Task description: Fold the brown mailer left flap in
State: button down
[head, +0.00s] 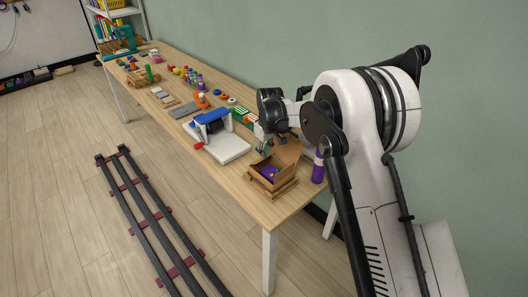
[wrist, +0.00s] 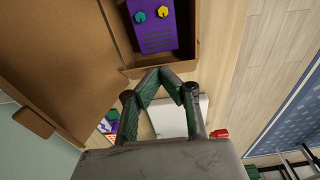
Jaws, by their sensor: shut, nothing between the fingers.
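The brown mailer (head: 262,184) stands open near the front end of the table, its lid (head: 289,151) raised at the back. In the wrist view the open lid (wrist: 70,45) fills the left side, with a small tab (wrist: 32,121) on its edge. A purple panel (wrist: 155,30) with a teal and a yellow knob lies inside the mailer. My gripper (wrist: 160,72) is shut and empty, its fingertips close to the mailer's near side edge (wrist: 172,68) in that view. I cannot tell whether they touch it, or which edge piece is the left flap. In the head view my gripper (head: 264,149) is beside the mailer.
A white-based machine (head: 228,148) with a blue top and red handle stands left of the mailer. A purple bottle (head: 318,166) stands close on the right. Green-and-white boxes (head: 242,115) and small parts lie farther along the table. The wall is behind.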

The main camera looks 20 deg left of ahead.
jog(key=shift+f, duration=0.1)
jog(key=shift+s+d+y+b, duration=0.1)
jog(key=shift+d+y+b, duration=0.05)
jog(key=shift+y+b, duration=0.3)
